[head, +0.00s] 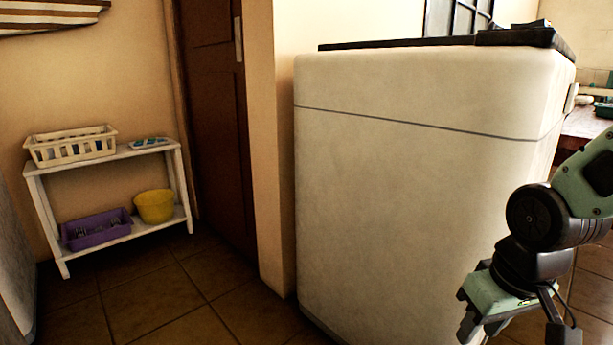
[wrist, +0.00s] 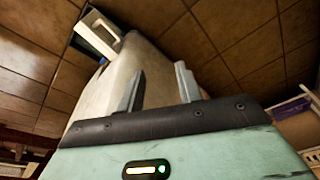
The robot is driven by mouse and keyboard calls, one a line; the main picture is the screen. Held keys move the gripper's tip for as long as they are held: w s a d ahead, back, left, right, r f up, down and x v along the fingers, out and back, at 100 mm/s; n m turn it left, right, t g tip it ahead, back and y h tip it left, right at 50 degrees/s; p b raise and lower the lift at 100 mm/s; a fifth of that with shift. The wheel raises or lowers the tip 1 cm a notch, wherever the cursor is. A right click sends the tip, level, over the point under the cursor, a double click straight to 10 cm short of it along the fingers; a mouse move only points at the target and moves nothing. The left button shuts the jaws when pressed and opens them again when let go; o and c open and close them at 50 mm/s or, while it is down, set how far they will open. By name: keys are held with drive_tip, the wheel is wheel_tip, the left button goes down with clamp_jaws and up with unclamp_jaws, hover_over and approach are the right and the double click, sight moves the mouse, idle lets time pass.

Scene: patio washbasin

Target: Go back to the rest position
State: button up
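My gripper (head: 482,328) hangs at the lower right of the head view, in front of the right side of a large white appliance. Its green body and dark wrist joint show, with the fingers low in the picture. In the wrist view, the two grey fingers of my gripper (wrist: 161,85) stand apart with nothing held between them. The pale side of the white appliance (head: 420,180) lies behind the fingers in the wrist view (wrist: 115,75).
A white shelf (head: 105,155) at the left holds a cream basket (head: 72,150), a purple bin (head: 97,236) and a yellow bucket (head: 155,207). A brown door (head: 215,110) stands beside it. Tiled floor (head: 160,300) is clear between shelf and appliance.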

drive_tip(key=s+a+r+n+g+p, duration=0.2)
drive_tip(key=s+a+r+n+p, duration=0.3)
drive_tip(key=s+a, duration=0.65)
wheel_tip(320, 180, up, 39)
drive_tip(key=a+p, duration=0.1)
drive_tip(key=p, duration=3.5)
drive_tip(key=shift+f+n, duration=0.2)
drive_tip(key=shift+n, duration=0.2)
